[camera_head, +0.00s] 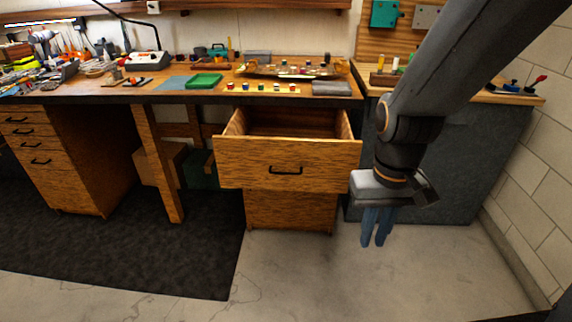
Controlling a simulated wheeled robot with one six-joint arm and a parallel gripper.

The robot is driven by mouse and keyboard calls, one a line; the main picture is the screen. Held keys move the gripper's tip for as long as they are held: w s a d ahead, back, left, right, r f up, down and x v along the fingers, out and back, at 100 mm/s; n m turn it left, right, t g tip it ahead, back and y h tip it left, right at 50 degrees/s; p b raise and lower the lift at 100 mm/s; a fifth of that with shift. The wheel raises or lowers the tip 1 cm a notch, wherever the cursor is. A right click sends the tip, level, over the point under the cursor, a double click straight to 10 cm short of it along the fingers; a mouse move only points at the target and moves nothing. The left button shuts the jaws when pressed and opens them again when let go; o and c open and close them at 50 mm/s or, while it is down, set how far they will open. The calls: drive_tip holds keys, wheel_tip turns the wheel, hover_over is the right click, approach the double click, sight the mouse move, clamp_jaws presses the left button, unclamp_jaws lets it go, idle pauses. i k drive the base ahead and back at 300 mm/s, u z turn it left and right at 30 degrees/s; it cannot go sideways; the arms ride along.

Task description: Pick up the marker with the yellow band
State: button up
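I cannot make out for certain a marker with a yellow band. Small upright sticks, one yellowish (381,63) and one pale (395,64), stand on the right bench, too small to identify. A thin yellow upright thing (229,48) stands at the back of the main workbench. My gripper (376,245) hangs low in front of the right bench, right of the open drawer, with its blue fingers pointing down. The fingers look close together, but the angle does not show whether they are fully shut. I see nothing held between them.
The open wooden drawer (250,163) juts out from under the workbench (130,93). A green tray (204,80), small coloured blocks (262,87) and a grey cloth (332,88) lie on top. Tools crowd the left end. The floor in front (300,275) is clear.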

sight(381, 58)
drive_tip(key=u, duration=0.05)
drive_tip(key=k, duration=0.55)
drive_tip(key=z, duration=0.8)
drive_tip(key=i, duration=2.6)
drive_tip(key=z, duration=0.05)
